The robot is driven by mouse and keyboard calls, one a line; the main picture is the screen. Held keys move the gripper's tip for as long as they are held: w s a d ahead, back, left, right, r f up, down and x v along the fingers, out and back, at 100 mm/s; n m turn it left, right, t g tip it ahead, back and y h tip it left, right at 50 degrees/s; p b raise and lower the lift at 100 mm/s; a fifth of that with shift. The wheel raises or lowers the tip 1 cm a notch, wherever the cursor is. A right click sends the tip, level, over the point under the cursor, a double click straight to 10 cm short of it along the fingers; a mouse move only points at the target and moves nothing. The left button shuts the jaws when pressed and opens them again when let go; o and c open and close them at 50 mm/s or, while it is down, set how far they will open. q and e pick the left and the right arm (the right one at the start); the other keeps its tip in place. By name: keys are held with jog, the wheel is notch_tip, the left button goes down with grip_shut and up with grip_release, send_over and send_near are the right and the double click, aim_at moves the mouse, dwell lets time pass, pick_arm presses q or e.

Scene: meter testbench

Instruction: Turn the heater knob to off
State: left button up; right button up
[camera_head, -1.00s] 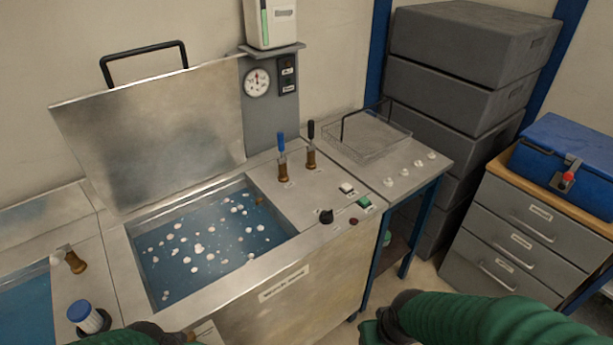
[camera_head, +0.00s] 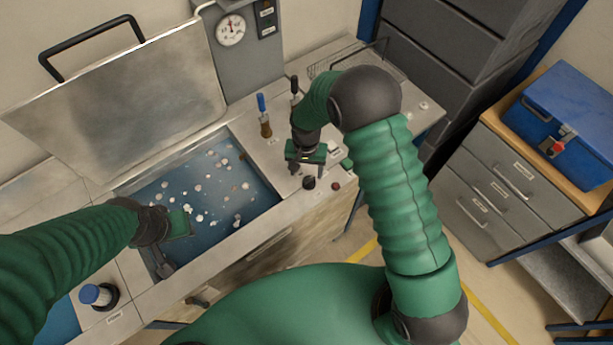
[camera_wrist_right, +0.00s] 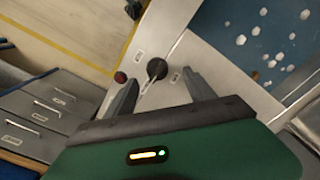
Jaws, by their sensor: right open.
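The black round knob (camera_head: 309,183) sits on the metal panel to the right of the water bath, near its front edge. In the right wrist view the knob (camera_wrist_right: 157,69) lies between and slightly beyond my finger tips. My right gripper (camera_head: 301,168) is open and empty, close above the panel and just behind the knob; it also shows in the wrist view (camera_wrist_right: 163,80). Whether it touches the panel is unclear. My left gripper (camera_head: 168,262) hangs over the front left of the bath, and its finger spacing is not clear.
A red button (camera_head: 335,184) sits right of the knob. Blue-tipped (camera_head: 262,112) and black-tipped (camera_head: 294,88) levers stand behind. The bath (camera_head: 245,205) holds water with white floating balls, its lid (camera_head: 120,95) raised. A blue-capped cylinder (camera_head: 95,295) stands front left.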

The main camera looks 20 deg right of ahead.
aim_at(310, 178)
jog(key=f, duration=0.2)
jog(key=d+f, duration=0.1)
jog(key=f, duration=0.2)
jog(key=w+f+p, duration=0.1)
jog(key=f, duration=0.1)
jog(key=shift+d+f, duration=0.15)
jog(key=shift+d, duration=0.25)
jog(key=shift+s+d+f, duration=0.1)
jog(key=shift+f, duration=0.05)
jog(key=shift+s, duration=0.1)
jog(key=shift+s+a, duration=0.1)
jog(key=shift+a, duration=0.2)
jog(key=shift+c, duration=0.3)
jog(key=shift+a, duration=0.35)
jog(key=c, duration=0.5)
jog(key=shift+a, duration=0.1)
jog(key=shift+c, duration=1)
jog(key=shift+d, duration=0.3)
jog(key=c, duration=0.5)
jog(key=shift+d, duration=0.25)
jog(key=shift+c, duration=0.5)
pick_arm(q)
jog(key=shift+w+d+r, duration=0.3)
jog(key=shift+d+r, duration=0.45)
jog(key=shift+r, duration=0.05)
